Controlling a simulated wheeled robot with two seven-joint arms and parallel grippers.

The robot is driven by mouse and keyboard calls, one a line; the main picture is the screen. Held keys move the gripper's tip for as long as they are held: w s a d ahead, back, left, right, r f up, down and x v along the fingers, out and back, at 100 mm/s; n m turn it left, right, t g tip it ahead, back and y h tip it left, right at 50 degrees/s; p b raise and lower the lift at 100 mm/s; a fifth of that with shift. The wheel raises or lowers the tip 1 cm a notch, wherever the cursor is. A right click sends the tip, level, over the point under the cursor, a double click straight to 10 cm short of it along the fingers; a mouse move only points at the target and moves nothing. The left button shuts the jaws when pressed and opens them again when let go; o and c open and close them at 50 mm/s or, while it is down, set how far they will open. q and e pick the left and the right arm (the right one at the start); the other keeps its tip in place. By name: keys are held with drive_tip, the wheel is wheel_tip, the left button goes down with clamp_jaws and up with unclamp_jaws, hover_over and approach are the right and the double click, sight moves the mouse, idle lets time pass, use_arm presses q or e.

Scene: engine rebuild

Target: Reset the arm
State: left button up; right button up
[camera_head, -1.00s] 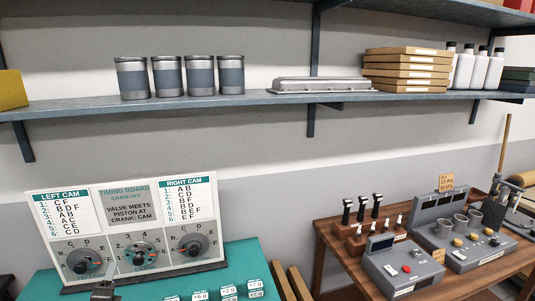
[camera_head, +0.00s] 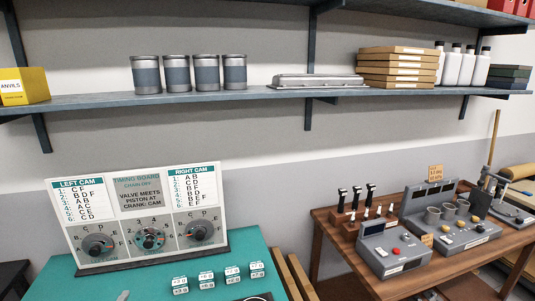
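The timing board (camera_head: 146,217) stands upright on the teal mat (camera_head: 60,275), with LEFT CAM and RIGHT CAM lists and three dials below. The left dial (camera_head: 98,244), middle dial (camera_head: 149,239) and right dial (camera_head: 199,230) are uncovered. Only a small pale tip (camera_head: 122,296) shows at the bottom edge, left of centre. It looks like a fingertip of my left gripper; the rest is out of frame. Whether that gripper is open or holds anything cannot be seen. My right gripper is not in view.
Several small labelled blocks (camera_head: 206,280) sit on the mat in front of the board. A wooden bench (camera_head: 355,255) at right holds grey control boxes (camera_head: 395,249) and levers. A wall shelf (camera_head: 90,103) above carries canisters (camera_head: 177,73), boxes (camera_head: 403,67) and bottles (camera_head: 460,66).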

use_arm(q)
drive_tip(key=s+d+f+n+g+h, duration=0.3)
drive_tip(key=s+d+f+n+g, duration=0.3)
drive_tip(key=s+d, duration=0.7)
drive_tip(key=s+d+n+g+h, duration=0.1)
drive_tip(key=s+d+n+g, duration=0.15)
drive_tip(key=s, duration=0.65)
drive_tip(key=s+d+n+g+h, duration=0.1)
drive_tip(key=s+d+n+g, duration=0.2)
drive_tip(key=s, duration=0.5)
wheel_tip(320, 180, down, 33)
drive_tip(key=s+b, duration=0.1)
drive_tip(key=b, duration=0.6)
drive_tip(key=s+a+f+g+b, duration=0.1)
drive_tip(key=s+f+b, duration=0.1)
drive_tip(key=s+f, duration=0.6)
drive_tip(key=s+a+f+b, duration=0.2)
drive_tip(key=s+f, duration=0.6)
drive_tip(key=f, duration=0.5)
drive_tip(key=shift+s+f+n+g+y+b, duration=0.3)
drive_tip(key=shift+f+n+g+b, duration=0.1)
drive_tip(key=shift+b, duration=0.45)
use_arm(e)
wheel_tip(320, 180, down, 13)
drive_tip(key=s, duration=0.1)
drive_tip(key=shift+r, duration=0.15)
use_arm(q)
drive_tip(key=shift+c, duration=0.2)
